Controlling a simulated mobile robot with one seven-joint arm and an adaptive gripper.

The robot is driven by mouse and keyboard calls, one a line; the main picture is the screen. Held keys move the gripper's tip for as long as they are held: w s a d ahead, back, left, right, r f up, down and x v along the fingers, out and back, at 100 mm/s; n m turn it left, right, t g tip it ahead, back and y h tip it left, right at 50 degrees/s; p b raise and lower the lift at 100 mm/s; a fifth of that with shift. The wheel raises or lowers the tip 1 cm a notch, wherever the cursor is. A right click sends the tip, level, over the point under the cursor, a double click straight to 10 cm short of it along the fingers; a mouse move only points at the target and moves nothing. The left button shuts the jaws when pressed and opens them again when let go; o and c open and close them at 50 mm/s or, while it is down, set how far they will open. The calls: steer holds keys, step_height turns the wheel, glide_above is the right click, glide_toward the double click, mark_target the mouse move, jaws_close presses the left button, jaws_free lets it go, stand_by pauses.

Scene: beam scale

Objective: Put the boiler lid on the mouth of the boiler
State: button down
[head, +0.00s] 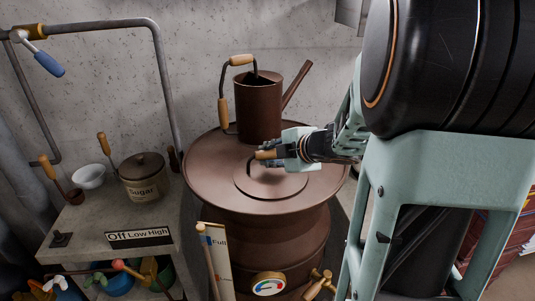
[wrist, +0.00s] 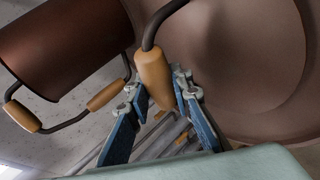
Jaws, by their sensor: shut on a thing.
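The boiler (head: 205,185) is a large brown round vessel with a wide flat top. The boiler lid (head: 285,186) is a brown disc over the front middle of that top and looks about level. Its bent handle has a wooden grip (head: 265,155). My gripper (head: 268,154) comes in from the right and is shut on this grip. The wrist view shows the wooden grip (wrist: 153,75) between my fingers (wrist: 160,92), with the brown lid (wrist: 235,55) beside it. The boiler's mouth is not visible. I cannot tell whether the lid rests on the top or hangs slightly above it.
A brown watering can (head: 258,108) with wooden handles stands just behind the lid. A bench (head: 90,220) at left holds a sugar pot (head: 145,180) and a white bowl (head: 89,176). A gauge (head: 269,284) sits on the boiler's front. My arm fills the right side.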

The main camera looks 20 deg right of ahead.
steer(key=c, duration=1.7)
jaws_free()
steer(key=shift+f, duration=0.1)
steer(key=shift+c, duration=0.2)
steer(key=shift+r+p, duration=0.3)
steer(key=shift+r, duration=0.15)
steer(key=p+v, duration=0.8)
steer(key=v, duration=0.4)
steer(key=shift+r+p, duration=0.2)
steer(key=shift+p, duration=0.15)
